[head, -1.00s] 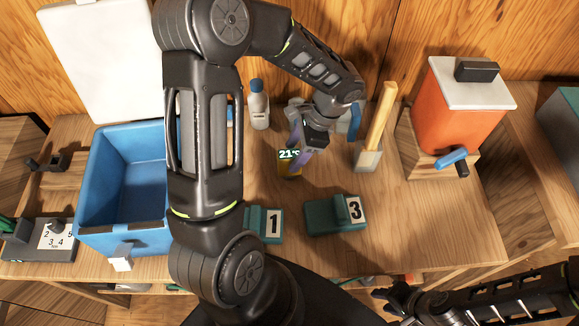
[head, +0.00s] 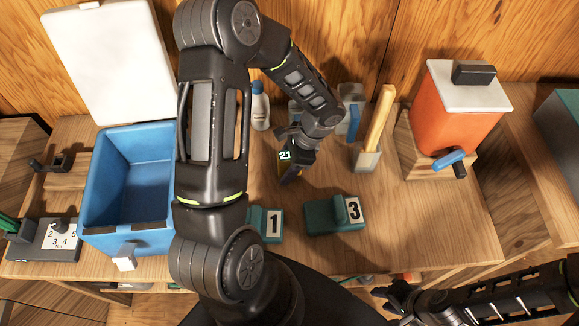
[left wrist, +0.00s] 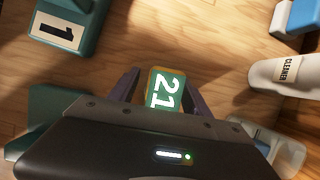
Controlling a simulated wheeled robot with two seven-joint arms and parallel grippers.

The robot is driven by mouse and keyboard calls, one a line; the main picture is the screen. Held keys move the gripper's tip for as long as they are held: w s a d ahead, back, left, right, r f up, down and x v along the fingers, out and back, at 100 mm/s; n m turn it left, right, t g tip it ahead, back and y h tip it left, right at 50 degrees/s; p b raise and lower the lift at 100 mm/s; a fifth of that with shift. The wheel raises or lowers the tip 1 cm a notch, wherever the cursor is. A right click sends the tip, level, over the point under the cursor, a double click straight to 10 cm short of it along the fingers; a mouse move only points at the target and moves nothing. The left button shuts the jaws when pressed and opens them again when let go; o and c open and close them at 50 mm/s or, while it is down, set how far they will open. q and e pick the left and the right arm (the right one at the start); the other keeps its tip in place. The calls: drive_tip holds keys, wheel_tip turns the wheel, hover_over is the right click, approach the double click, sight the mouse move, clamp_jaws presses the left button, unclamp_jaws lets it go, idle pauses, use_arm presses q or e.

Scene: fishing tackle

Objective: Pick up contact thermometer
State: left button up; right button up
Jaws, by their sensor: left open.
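The contact thermometer (head: 284,156), with a green display reading 21 and a yellow edge, is on the table in the head view, partly covered by my gripper. It also shows in the left wrist view (left wrist: 165,90), where the display lies between the two purple fingers. My left gripper (head: 288,168) is open, with one finger on each side of the thermometer. I cannot tell whether the fingers touch it. My right gripper (head: 397,297) is low at the front right, away from the thermometer; its jaw opening is unclear.
Green blocks numbered 1 (head: 273,225) and 3 (head: 352,210) stand in front. A cleaner bottle (head: 260,106) and a wooden-handled tool in a holder (head: 367,160) are behind. A blue bin (head: 130,238) is left, an orange box with a crank (head: 462,110) right.

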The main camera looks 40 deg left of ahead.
idle(0.5)
use_arm(q)
clamp_jaws()
idle(0.4)
